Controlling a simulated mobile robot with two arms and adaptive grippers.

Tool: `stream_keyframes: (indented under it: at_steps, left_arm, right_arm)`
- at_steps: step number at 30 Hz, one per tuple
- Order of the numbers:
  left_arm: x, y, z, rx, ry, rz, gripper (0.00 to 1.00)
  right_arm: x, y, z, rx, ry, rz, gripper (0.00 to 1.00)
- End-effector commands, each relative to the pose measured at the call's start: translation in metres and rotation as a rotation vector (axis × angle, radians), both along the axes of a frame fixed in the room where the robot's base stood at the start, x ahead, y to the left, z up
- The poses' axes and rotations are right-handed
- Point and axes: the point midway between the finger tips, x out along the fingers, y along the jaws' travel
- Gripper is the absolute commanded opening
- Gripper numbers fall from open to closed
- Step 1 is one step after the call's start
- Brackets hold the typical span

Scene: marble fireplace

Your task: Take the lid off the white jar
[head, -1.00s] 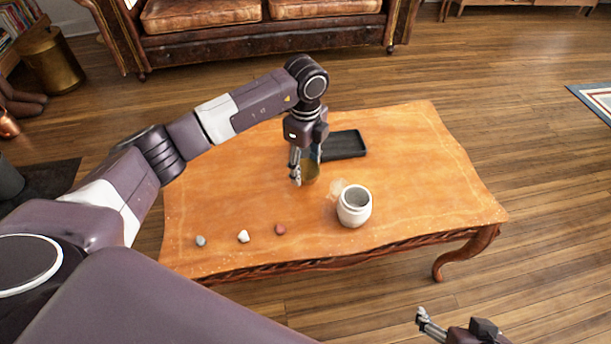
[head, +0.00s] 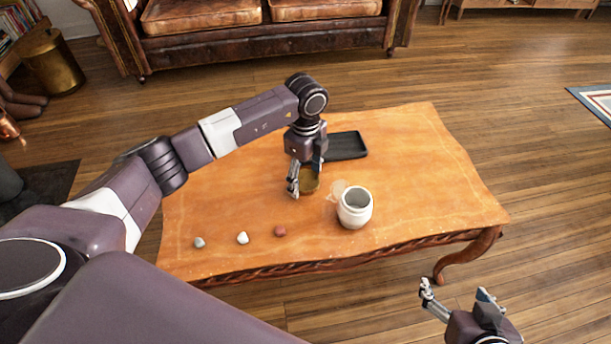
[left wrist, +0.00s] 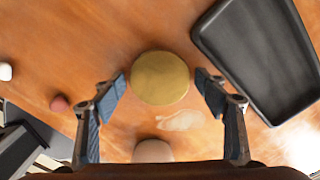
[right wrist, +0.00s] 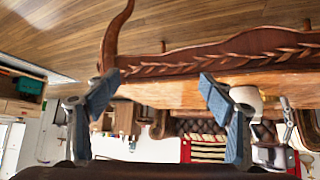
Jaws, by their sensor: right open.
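The white jar (head: 355,209) stands upright on the wooden table, its top showing a grey, open-looking mouth. A round brass-coloured disc (head: 309,183), which looks like the lid, lies to the jar's upper left, apart from it. My left gripper (head: 306,178) is over the disc, pointing down. In the left wrist view the disc (left wrist: 160,78) lies between the open fingers with a gap on each side. My right gripper (head: 457,291) is open and empty, off the table's front edge. A pale rounded shape at the bottom of the left wrist view may be the jar.
A black tray (head: 346,145) lies behind the disc. A grey stone (head: 199,242), a white stone (head: 242,238) and a red stone (head: 280,231) lie along the table's front left. The table's right side (head: 430,170) is clear. A leather sofa (head: 260,40) stands behind.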

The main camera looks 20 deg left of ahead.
Motion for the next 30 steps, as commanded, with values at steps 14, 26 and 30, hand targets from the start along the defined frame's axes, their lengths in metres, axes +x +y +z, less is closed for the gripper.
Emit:
stream_keyframes:
  at_steps: [14, 26, 30]
  left_arm:
    - [0.001, 0.0, 0.012, -0.001, -0.003, 0.0, 0.7]
    - [0.001, 0.0, 0.072, -0.001, -0.003, 0.0, 0.7]
    - [0.001, 0.0, 0.097, 0.0, -0.004, 0.0, 0.7]
  right_arm:
    - [-0.013, -0.004, -0.008, -0.012, 0.064, -0.004, 0.75]
    - [-0.095, -0.03, -0.043, -0.088, 0.418, -0.032, 0.75]
    - [-0.114, -0.035, -0.044, -0.102, 0.49, -0.038, 0.75]
